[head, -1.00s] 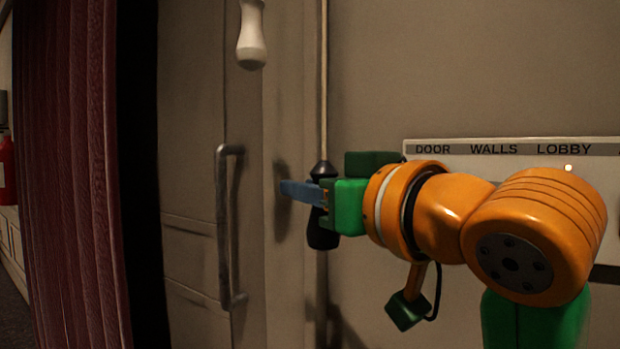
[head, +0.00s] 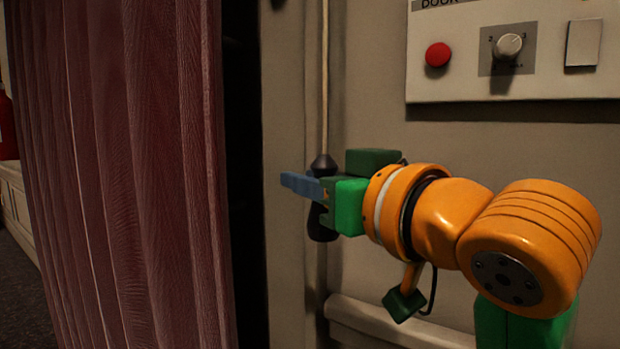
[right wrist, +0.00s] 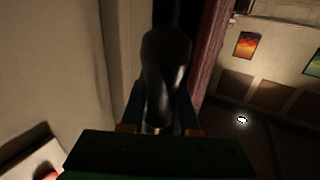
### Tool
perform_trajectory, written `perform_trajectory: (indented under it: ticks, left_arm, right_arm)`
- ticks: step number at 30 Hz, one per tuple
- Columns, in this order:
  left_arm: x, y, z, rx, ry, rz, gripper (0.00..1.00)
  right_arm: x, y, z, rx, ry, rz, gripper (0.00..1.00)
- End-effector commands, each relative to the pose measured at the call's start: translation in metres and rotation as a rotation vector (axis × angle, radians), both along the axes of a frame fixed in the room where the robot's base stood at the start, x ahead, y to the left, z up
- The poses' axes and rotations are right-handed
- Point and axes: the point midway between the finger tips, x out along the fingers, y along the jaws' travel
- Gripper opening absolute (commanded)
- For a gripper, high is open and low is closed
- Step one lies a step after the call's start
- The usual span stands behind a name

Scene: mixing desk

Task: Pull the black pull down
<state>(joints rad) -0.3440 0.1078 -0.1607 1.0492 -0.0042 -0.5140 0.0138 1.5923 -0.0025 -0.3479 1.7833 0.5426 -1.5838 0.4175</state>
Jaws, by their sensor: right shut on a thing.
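The black pull (head: 322,228) hangs upright at the end of a pale cord (head: 325,90) along the wall. My right gripper (head: 306,188) comes in from the right in the head view and is shut around the pull's middle. The top and bottom of the pull show above and below the blue fingers. In the right wrist view the pull (right wrist: 166,75) sits between the fingers, and its gripped part is partly hidden. My left gripper is not in view.
A wall panel (head: 450,85) with a red button (head: 438,54), a knob (head: 508,46) and a white switch (head: 584,42) is above my right arm. A red curtain (head: 130,170) hangs at the left. A pale rail (head: 390,325) runs along the wall below the arm.

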Motion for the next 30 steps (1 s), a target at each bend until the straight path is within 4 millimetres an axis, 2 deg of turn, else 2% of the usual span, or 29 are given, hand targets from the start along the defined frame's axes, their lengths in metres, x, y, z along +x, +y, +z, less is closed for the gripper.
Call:
perform_trajectory:
  ticks: [6, 7, 10, 20, 30]
  left_arm:
    - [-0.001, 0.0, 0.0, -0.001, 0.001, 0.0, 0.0]
    - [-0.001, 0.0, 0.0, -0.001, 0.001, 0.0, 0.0]
    - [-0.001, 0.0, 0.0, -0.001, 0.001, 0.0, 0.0]
    - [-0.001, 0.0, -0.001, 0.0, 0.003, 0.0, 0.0]
    - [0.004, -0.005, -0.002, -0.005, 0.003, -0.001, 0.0]
  right_arm:
    - [0.0, 0.0, 0.0, -0.001, 0.002, 0.0, 0.0]
    - [0.0, 0.0, 0.0, -0.001, 0.002, 0.0, 0.32]
    - [0.0, 0.0, 0.0, -0.001, 0.001, 0.0, 0.59]
    - [-0.003, -0.002, 0.0, 0.0, -0.001, 0.001, 0.6]
    - [-0.055, -0.036, 0.0, 0.0, -0.002, 0.0, 0.6]
